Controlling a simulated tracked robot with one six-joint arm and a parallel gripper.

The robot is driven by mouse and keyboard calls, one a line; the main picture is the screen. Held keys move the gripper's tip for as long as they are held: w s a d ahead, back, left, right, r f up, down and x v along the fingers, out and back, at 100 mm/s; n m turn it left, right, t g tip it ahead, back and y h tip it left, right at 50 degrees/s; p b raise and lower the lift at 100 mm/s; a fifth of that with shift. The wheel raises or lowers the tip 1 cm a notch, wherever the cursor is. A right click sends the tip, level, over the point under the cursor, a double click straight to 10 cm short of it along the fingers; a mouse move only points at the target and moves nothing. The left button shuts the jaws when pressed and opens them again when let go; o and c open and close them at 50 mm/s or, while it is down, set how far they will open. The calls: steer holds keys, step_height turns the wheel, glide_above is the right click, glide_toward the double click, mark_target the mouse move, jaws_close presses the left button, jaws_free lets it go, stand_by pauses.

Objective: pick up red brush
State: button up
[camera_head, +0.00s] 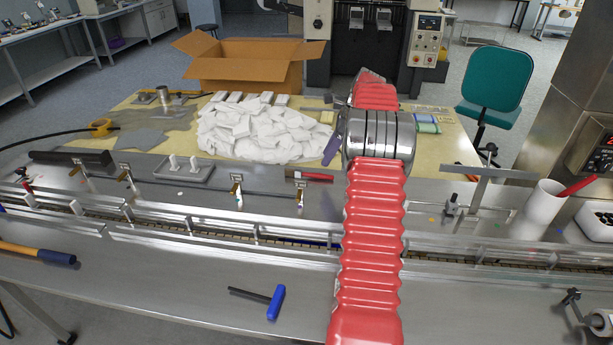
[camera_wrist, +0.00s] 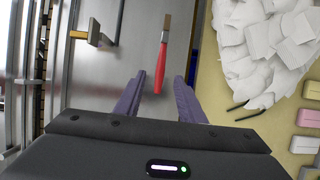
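The red brush (camera_head: 318,177) lies on the metal machine top in the head view, its red handle to the right and its bristle end to the left. In the wrist view the red brush (camera_wrist: 161,66) points away from me, with brown bristles and a metal ferrule at the far end. My gripper (camera_wrist: 159,77) is open, with its two purple fingers on either side of the near handle end in the picture. Nothing is held. In the head view my gripper (camera_head: 332,150) shows one purple finger above and right of the brush; the rest is hidden behind my wrist.
A heap of white packets (camera_head: 262,130) lies on the yellow table behind. Small brackets on a rail (camera_head: 299,192) stand near the brush. A white cup (camera_head: 538,210) holding a red-handled item stands at right.

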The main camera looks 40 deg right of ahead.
mark_target(317, 174)
steer(key=shift+x, duration=1.65)
steer(key=shift+w+x, duration=0.1)
steer(key=shift+x, duration=1.15)
steer(key=shift+w+x, duration=0.15)
steer(key=shift+x, duration=1.15)
steer(key=shift+c, duration=0.5)
jaws_close()
